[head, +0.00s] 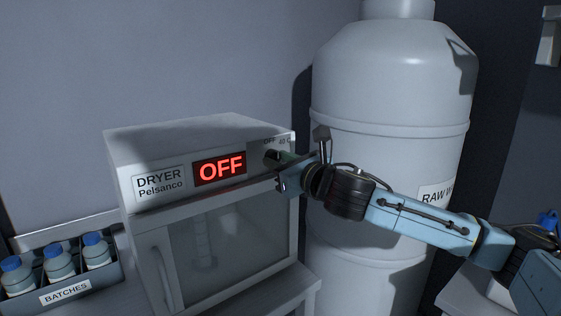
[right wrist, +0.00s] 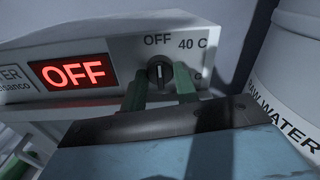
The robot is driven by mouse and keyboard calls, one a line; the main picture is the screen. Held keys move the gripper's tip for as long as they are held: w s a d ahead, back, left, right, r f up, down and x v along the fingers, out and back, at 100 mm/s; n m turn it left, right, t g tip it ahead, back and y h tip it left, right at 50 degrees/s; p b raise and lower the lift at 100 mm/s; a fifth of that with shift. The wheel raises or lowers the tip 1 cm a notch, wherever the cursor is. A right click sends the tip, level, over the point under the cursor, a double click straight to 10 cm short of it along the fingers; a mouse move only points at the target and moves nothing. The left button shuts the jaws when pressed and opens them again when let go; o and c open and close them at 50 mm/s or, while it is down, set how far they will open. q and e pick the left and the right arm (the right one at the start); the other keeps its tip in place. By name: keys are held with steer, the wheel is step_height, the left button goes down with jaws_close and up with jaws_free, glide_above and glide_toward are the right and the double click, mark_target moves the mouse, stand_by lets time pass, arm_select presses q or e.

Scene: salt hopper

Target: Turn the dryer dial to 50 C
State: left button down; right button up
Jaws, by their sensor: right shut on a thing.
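The dryer (head: 160,157) is a pale box with a glass-fronted door below its panel. Its red display (head: 219,167) reads OFF. The dial (right wrist: 160,72) is a dark round knob with a light pointer line, right of the display in the right wrist view. The line points up, toward the OFF mark. A 40 C mark stands to its right; a further mark is partly hidden by a finger. My right gripper (right wrist: 160,88) has its green fingers on either side of the dial and is shut on it. In the head view the right gripper (head: 277,162) covers the dial. My left gripper is not in view.
A large white raw water tank (head: 390,90) stands just right of the dryer, behind my right arm. A BATCHES rack (head: 66,291) with blue-capped bottles sits at the lower left. A pale surface (head: 455,297) is at the lower right.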

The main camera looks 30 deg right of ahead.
steer(key=m+p, duration=0.2)
steer(key=m, duration=0.1)
steer(key=shift+r+m+p, duration=0.15)
steer(key=shift+m+p, duration=0.15)
steer(key=shift+p, duration=0.05)
steer(key=m+p, duration=0.3)
steer(key=m, duration=0.2)
steer(key=m+p, duration=0.2)
steer(key=m, duration=0.3)
steer(key=shift+m, duration=0.3)
steer(key=m+p, duration=0.2)
steer(key=m, duration=0.3)
steer(key=shift+y+p, duration=0.3)
steer(key=shift+p, duration=0.1)
steer(key=shift+m, duration=0.3)
steer(key=o, duration=1)
steer(key=shift+s, duration=0.1)
